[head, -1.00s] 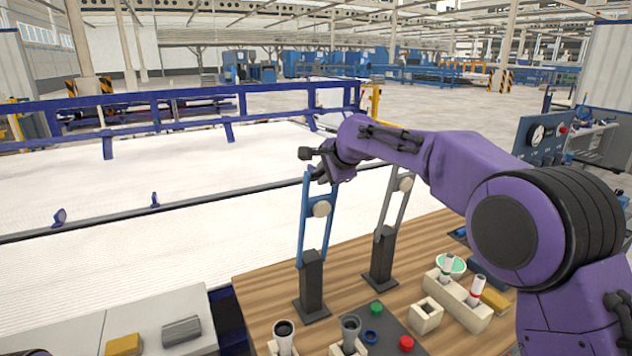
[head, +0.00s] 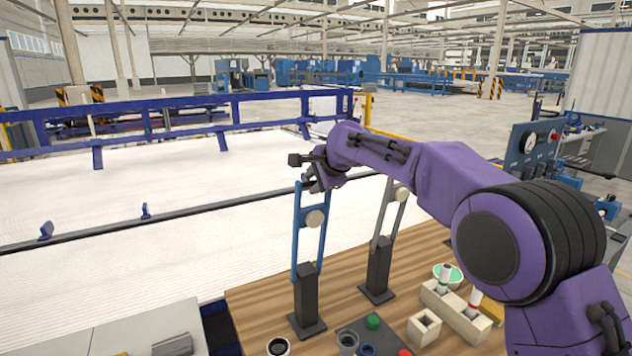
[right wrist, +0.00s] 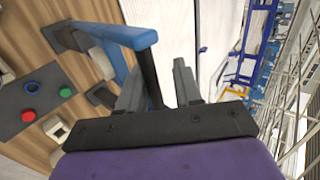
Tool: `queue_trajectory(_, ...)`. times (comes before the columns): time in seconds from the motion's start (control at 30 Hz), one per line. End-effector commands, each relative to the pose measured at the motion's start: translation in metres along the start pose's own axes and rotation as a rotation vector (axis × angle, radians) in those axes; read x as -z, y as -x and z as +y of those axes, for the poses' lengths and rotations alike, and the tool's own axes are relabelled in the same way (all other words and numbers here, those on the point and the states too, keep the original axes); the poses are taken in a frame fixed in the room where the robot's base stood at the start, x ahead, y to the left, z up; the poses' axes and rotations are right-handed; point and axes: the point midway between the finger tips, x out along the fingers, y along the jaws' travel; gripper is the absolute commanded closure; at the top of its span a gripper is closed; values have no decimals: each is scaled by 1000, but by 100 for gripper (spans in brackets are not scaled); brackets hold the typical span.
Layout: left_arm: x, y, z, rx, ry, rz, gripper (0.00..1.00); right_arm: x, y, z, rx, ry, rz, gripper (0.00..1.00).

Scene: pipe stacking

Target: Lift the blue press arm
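The blue press arm (head: 297,237) stands nearly upright on its dark post (head: 307,292) in the head view, with a pale round knob on it. My right gripper (head: 312,182) is at its top end. In the right wrist view the blue bar (right wrist: 123,37) ends by a dark crossbar (right wrist: 149,78). This crossbar lies between the two fingers of my right gripper (right wrist: 158,82), close to the left finger. A gap shows between it and the right finger, so the gripper looks open around it. My left gripper is not in view.
A grey press arm (head: 385,217) stands just right of the blue one. Beige holders (head: 455,310) with small tubes, a green dish (head: 447,272) and a button panel (head: 372,338) sit on the wooden table (head: 262,305). White floor lies open behind.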

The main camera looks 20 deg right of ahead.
Motion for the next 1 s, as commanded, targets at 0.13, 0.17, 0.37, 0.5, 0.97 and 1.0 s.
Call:
queue_trajectory(0.13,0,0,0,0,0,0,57,0,0,1,-2,0,0,66)
queue_trajectory(0.17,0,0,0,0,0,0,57,0,0,1,-2,0,0,66)
queue_trajectory(0.37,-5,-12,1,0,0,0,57,1,18,3,1,-1,1,66)
queue_trajectory(0.5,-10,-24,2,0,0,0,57,1,52,4,2,-1,1,66)
queue_trajectory(0.97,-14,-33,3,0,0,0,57,1,105,1,-3,-1,0,66)
queue_trajectory(1.0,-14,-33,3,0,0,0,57,1,105,1,-3,-1,0,66)
